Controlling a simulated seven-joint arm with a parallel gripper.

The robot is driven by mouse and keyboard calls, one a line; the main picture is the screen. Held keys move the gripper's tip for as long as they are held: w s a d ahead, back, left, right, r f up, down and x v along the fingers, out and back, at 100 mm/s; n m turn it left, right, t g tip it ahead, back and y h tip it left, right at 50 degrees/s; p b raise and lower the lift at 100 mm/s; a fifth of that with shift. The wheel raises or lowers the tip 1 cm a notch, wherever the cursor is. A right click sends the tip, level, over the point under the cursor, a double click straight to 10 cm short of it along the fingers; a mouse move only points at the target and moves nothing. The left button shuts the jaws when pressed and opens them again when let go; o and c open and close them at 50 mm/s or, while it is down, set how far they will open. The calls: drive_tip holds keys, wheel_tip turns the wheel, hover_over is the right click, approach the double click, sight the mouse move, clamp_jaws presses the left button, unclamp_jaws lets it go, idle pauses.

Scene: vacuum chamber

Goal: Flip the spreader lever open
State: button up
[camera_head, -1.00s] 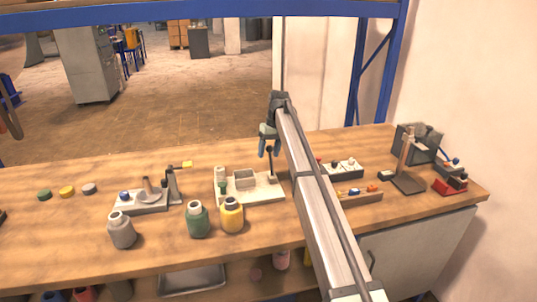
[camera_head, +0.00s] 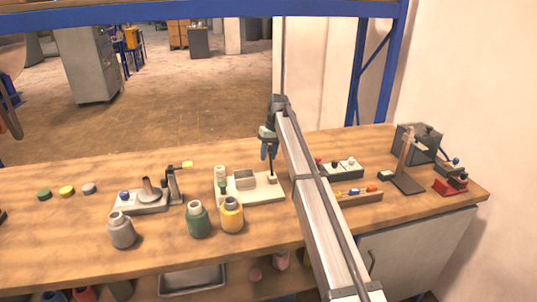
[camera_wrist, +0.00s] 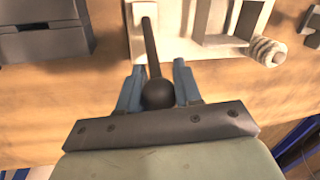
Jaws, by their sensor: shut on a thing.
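The spreader lever is a thin dark rod with a black ball knob (camera_wrist: 158,94), rising from a small block on a white base plate (camera_head: 262,192). In the wrist view the rod (camera_wrist: 150,45) runs up from the knob to the white base (camera_wrist: 170,46). My gripper (camera_head: 268,153) is above the plate's right end. In the wrist view its two blue fingers (camera_wrist: 158,75) stand on either side of the knob, shut on the lever. In the head view the rod (camera_head: 271,168) stands roughly upright below the fingers; the knob is hidden there.
A box-like holder (camera_head: 244,180) and a pale ribbed post (camera_head: 220,174) sit on the same plate. Green (camera_head: 197,220) and yellow (camera_head: 231,215) bottles stand in front of it. A block with knobs (camera_head: 340,168) is to the right, partly behind my arm. Bench behind the plate is clear.

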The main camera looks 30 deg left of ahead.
sight(271, 173)
clamp_jaws()
drive_tip(key=shift+s+d+r+t+y, duration=0.4)
drive_tip(key=shift+s+d+t+y, duration=0.4)
drive_tip(key=shift+s+y, duration=0.1)
drive_tip(key=shift+s+d+r+n+t+y, duration=0.2)
drive_tip(key=shift+s+d+n+t+y, duration=0.1)
drive_tip(key=shift+s+d+t+y, duration=1)
drive_tip(key=shift+d+t+y, duration=0.05)
drive_tip(key=shift+t+y, duration=0.35)
drive_tip(key=shift+s+d+f+t+y, duration=0.2)
drive_tip(key=shift+s+d+t+y, duration=0.3)
drive_tip(key=shift+t+y, duration=0.45)
drive_tip(key=o, duration=0.9)
unclamp_jaws()
